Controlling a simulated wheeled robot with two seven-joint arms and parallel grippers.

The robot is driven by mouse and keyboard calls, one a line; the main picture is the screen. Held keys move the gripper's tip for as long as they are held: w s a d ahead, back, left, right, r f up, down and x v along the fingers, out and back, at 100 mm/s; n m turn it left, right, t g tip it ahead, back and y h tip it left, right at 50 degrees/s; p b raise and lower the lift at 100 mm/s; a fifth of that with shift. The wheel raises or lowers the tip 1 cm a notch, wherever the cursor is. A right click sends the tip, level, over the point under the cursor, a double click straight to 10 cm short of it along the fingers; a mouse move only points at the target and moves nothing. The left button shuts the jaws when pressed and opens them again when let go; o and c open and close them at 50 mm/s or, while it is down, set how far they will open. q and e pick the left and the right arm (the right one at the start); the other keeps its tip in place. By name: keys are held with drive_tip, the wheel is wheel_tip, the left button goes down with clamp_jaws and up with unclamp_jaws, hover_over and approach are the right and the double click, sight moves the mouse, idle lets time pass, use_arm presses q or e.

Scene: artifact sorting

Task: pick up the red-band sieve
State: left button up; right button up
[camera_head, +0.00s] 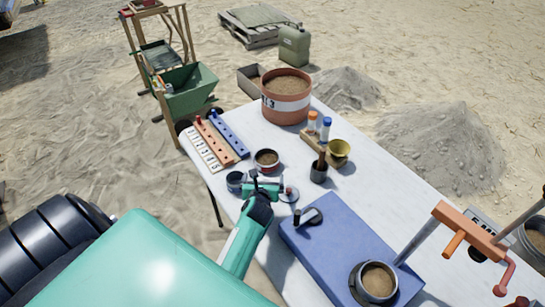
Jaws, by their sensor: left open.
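A small round sieve (266,161) with a reddish band and brown soil in it stands upright on the white table, near its left edge. I take it to be the red-band sieve. My left gripper (265,183) is open just in front of the sieve, on the near side, and looks apart from it. Its teal and dark body hides part of the table there. My right gripper does not show.
A dark cup (235,181) stands close left of my gripper, and a small round lid-like piece (289,194) close right. A large soil bucket (286,97) stands behind.

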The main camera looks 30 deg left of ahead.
use_arm(q)
approach(266, 162)
drive_tip(key=shift+w+a+r, duration=0.2)
drive_tip(key=shift+w+a, duration=0.1)
drive_tip(key=shift+w, duration=0.3)
drive_tip(key=shift+w+a+r, duration=0.2)
drive_tip(key=shift+w+a, duration=0.05)
drive_tip(key=shift+w, duration=0.35)
drive_tip(key=x, duration=0.3)
drive_tip(key=shift+w+f, duration=0.1)
drive_tip(key=shift+f, duration=0.1)
drive_tip(key=shift+w+a+f, duration=0.2)
drive_tip(key=shift+w+a, duration=0.05)
drive_tip(key=shift+w, duration=0.2)
drive_tip(key=c, duration=0.8)
drive_tip(key=shift+c, duration=0.2)
drive_tip(key=shift+r, duration=0.15)
